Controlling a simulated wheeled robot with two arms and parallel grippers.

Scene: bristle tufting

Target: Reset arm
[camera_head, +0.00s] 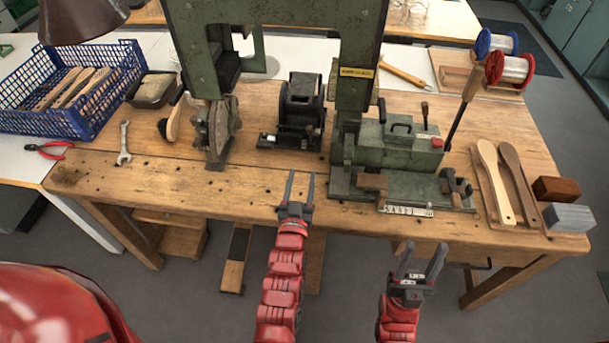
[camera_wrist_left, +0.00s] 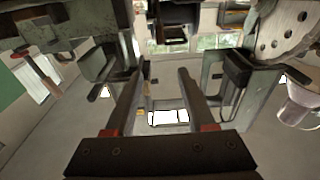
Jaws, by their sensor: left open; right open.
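My left gripper (camera_head: 299,188) points away from me over the front edge of the workbench (camera_head: 180,190), left of the green machine. Its fingers are apart with nothing between them. It also shows open and empty in the left wrist view (camera_wrist_left: 160,85). My right gripper (camera_head: 420,260) is in front of the bench's front edge, further right and nearer to me. Its fingers are apart and empty.
A green tufting machine (camera_head: 395,145) stands on the bench. A blue crate (camera_head: 90,120) with wooden brush blanks is at the left. Wooden paddles (camera_head: 497,180) and two blocks (camera_head: 570,217) lie at the right. Pliers (camera_head: 45,150) and a wrench (camera_head: 124,145) lie at the left.

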